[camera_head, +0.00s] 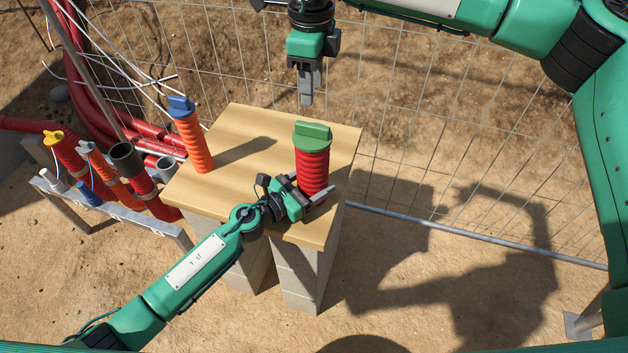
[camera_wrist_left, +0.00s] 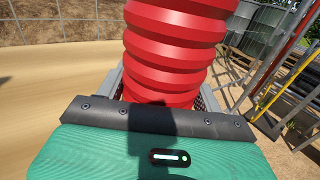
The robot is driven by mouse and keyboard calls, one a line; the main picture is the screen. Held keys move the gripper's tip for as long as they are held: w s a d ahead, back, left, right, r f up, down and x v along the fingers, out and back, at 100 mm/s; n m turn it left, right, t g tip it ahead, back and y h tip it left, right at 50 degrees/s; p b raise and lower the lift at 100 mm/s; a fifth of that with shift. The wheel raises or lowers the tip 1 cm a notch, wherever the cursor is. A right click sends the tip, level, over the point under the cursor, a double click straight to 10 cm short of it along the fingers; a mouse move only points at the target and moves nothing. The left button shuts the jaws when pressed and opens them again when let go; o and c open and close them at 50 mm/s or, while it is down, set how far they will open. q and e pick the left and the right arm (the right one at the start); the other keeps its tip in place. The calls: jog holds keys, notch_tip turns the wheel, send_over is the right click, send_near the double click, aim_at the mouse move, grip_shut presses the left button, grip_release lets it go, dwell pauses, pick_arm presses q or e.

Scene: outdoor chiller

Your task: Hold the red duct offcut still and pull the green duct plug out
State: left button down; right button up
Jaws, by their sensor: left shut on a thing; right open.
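The red duct offcut (camera_head: 312,171) stands upright on the wooden table top (camera_head: 240,125), near its right edge. The green duct plug (camera_head: 312,130) sits in its upper end. My left gripper (camera_head: 313,197) is shut on the lower part of the red duct offcut, which also fills the left wrist view (camera_wrist_left: 172,50) between the fingers. My right gripper (camera_head: 306,98) is open and empty above and behind the green plug, pointing down and apart from it. The plug is out of sight in the left wrist view.
An orange duct piece (camera_head: 195,145) with a blue plug (camera_head: 181,106) stands at the table's left. A rack (camera_head: 110,208) of several duct pieces is left of the table. Red pipes (camera_head: 80,70) lie behind it. A wire mesh fence (camera_head: 420,110) runs behind and right.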

aim_at(313, 124)
jog(key=shift+f, duration=4.75)
grip_shut()
